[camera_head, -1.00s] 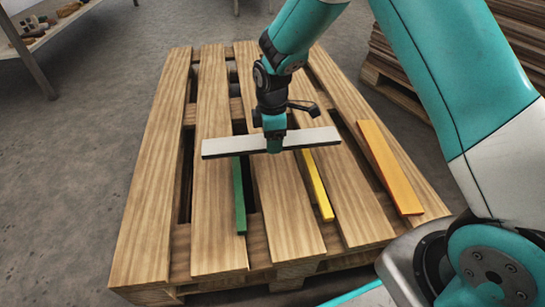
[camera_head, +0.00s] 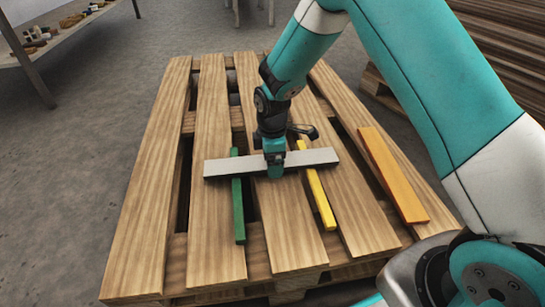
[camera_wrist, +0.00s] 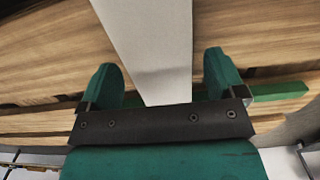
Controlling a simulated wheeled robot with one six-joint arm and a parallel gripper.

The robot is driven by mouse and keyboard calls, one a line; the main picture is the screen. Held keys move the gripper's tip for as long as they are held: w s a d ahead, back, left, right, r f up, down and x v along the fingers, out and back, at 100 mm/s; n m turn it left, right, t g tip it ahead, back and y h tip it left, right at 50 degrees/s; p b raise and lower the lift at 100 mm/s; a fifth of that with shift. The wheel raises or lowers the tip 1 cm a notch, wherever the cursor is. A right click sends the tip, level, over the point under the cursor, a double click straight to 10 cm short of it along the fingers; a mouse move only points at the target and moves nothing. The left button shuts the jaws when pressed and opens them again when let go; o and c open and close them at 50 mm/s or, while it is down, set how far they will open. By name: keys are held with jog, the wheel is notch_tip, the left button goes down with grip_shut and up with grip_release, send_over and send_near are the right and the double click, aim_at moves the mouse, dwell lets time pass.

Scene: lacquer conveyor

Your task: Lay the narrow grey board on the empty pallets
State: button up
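The narrow grey board (camera_head: 313,158) lies crosswise over a wooden pallet (camera_head: 135,225). It crosses a green strip (camera_head: 238,210) and a yellow strip (camera_head: 321,200) and appears to rest on them. My gripper (camera_head: 275,170) is low at the middle of the board, pointing down. In the wrist view the board (camera_wrist: 155,45) passes between the fingers of my gripper (camera_wrist: 163,85). A gap shows on each side of it, so the fingers look open around it. The green strip (camera_wrist: 280,90) also shows there beside one finger.
An orange board (camera_head: 393,175) lies on the pallet's right side. A stack of dark boards (camera_head: 500,60) stands at the back right. A shelf (camera_head: 60,45) with small items is at the upper left. The floor left of the pallet is clear.

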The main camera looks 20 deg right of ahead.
notch_tip(320, 180, up, 13)
jog(key=p, duration=0.7)
jog(key=s+a+r+m+y, duration=0.2)
jog(key=s+a+r+m, duration=0.15)
jog(key=s+r, duration=0.7)
jog(key=s+r+m+y, duration=0.1)
jog(key=s+r, duration=0.3)
jog(key=s, duration=0.4)
jog(key=s+r+m+y, duration=0.1)
jog(key=s+r+m, duration=0.3)
jog(key=s, duration=0.5)
jog(key=shift+s+a+r, duration=0.15)
jog(key=shift+s+a, duration=0.15)
jog(key=shift+a, duration=0.15)
notch_tip(320, 180, up, 45)
jog(key=p, duration=4.4)
jog(key=shift+f+p, duration=0.2)
jog(key=shift+p, duration=0.2)
